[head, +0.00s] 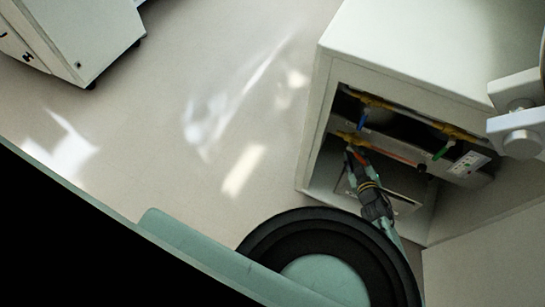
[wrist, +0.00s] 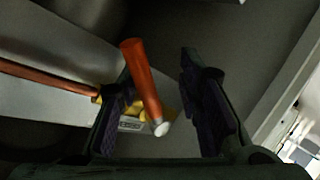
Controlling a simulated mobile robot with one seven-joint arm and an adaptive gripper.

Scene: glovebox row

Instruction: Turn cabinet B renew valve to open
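A valve with an orange lever handle (wrist: 145,80) and a yellow body (wrist: 108,106) sits on a copper-coloured pipe (wrist: 50,80) in the wrist view. A small label (wrist: 131,124) beside it is too small to read. In the head view the orange handle (head: 358,155) is partly hidden by my gripper (head: 352,163), which reaches into the open cabinet (head: 312,140). In the wrist view my gripper (wrist: 160,70) is open, with the handle between its fingers. The handle lies close to the left finger, with a clear gap to the right one; I cannot tell whether it touches.
A blue-handled valve (head: 363,117) and a green-handled valve (head: 443,150) are on the pipework above and to the right. A white label plate (head: 468,163) is at the right. The cabinet walls bound the space closely. The floor (head: 210,120) to the left is clear.

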